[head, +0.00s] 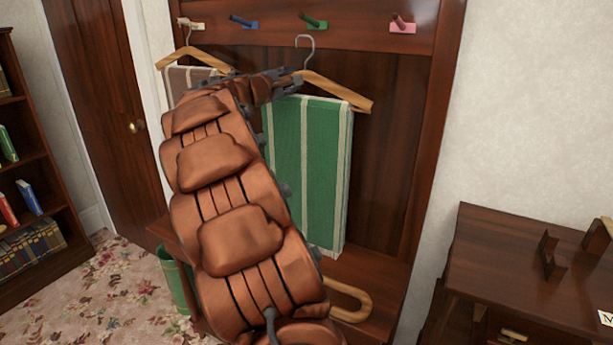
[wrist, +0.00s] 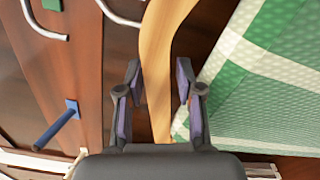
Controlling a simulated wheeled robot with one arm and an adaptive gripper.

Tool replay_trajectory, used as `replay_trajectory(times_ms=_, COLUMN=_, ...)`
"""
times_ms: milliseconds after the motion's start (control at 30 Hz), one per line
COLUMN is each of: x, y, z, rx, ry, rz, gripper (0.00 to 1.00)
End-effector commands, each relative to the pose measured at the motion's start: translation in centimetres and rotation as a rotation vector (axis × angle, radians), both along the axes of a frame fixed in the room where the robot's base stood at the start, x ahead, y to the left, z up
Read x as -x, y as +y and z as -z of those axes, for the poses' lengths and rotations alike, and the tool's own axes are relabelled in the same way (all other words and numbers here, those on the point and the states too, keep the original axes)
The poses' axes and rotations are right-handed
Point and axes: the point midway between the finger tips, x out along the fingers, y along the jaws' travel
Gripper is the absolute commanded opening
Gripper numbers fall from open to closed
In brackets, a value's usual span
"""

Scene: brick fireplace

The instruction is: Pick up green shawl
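The green shawl (head: 306,165), with pale stripes, hangs folded over a wooden hanger (head: 343,91) in front of the rack. In the head view the hanger's hook (head: 305,40) shows just below the green peg (head: 315,22), with a small gap in the picture. In the wrist view the shawl (wrist: 265,80) fills the right side. My gripper (wrist: 158,85) is open, with the hanger's wooden arm (wrist: 158,55) between its fingers. A gap shows beside the right finger; left contact cannot be told. In the head view my arm hides the hanger's left part.
A brown striped cloth (head: 180,79) hangs on another hanger at left. White, blue (head: 243,21) and pink (head: 402,24) pegs line the rack. A green bin (head: 175,285) stands below left, a bookcase (head: 45,215) far left, a desk (head: 530,260) at right.

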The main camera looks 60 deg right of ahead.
Motion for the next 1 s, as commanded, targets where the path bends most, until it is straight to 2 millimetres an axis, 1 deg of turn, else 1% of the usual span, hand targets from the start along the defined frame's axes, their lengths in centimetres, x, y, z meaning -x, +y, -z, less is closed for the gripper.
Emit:
replay_trajectory(times_ms=100, x=-0.07, y=-0.58, z=-0.06, rx=0.001, ry=-0.001, rz=-0.001, gripper=0.36)
replay_trajectory(times_ms=300, x=-0.07, y=-0.55, z=-0.05, rx=0.002, ry=-0.001, rz=-0.002, gripper=0.35)
replay_trajectory(times_ms=633, x=-0.06, y=-0.53, z=-0.06, rx=0.002, ry=-0.001, rz=-0.002, gripper=0.01)
replay_trajectory(times_ms=1000, x=-0.06, y=-0.52, z=-0.08, rx=0.002, ry=-0.001, rz=-0.002, gripper=0.00)
